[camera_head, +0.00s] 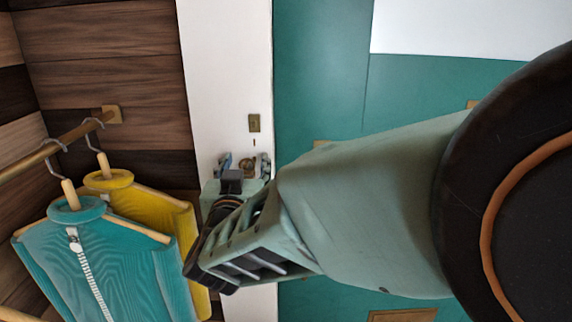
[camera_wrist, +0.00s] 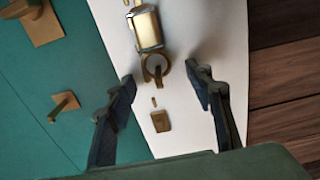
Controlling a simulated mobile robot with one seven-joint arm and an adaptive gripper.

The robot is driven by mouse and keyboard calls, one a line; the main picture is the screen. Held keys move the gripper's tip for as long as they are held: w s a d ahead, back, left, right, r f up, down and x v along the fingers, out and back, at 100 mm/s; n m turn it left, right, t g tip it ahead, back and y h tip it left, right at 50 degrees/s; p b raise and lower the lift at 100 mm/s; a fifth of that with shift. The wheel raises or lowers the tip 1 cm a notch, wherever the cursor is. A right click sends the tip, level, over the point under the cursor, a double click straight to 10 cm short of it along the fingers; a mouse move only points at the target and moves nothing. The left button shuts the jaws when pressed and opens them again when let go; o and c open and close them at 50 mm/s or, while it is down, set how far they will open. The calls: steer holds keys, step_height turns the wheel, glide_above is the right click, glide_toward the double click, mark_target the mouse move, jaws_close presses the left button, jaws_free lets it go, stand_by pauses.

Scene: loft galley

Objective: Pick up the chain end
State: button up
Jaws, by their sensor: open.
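A brass fitting (camera_wrist: 147,30) is on the white upright panel, with a ring-like brass piece (camera_wrist: 155,68) at its lower end in the wrist view. This ring looks like the chain end, though no separate links can be made out. My gripper (camera_wrist: 160,77) is open, one finger on each side of the ring, with a gap on both sides. In the head view my gripper (camera_head: 245,164) is in front of the white panel, and the brass piece (camera_head: 246,167) shows small between the fingertips, partly hidden by my gripper. Whether it stands at fingertip depth is unclear.
A small brass plate (camera_head: 254,123) is on the white panel (camera_head: 225,60) above my gripper in the head view. A teal door (camera_head: 320,80) is to the right. A teal jacket (camera_head: 110,265) and a yellow one (camera_head: 125,190) hang from a rail (camera_head: 50,150) at left, close to my gripper.

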steer(key=shift+s, duration=0.1)
steer(key=c, duration=1.2)
steer(key=shift+c, duration=0.2)
steer(key=shift+r, duration=0.2)
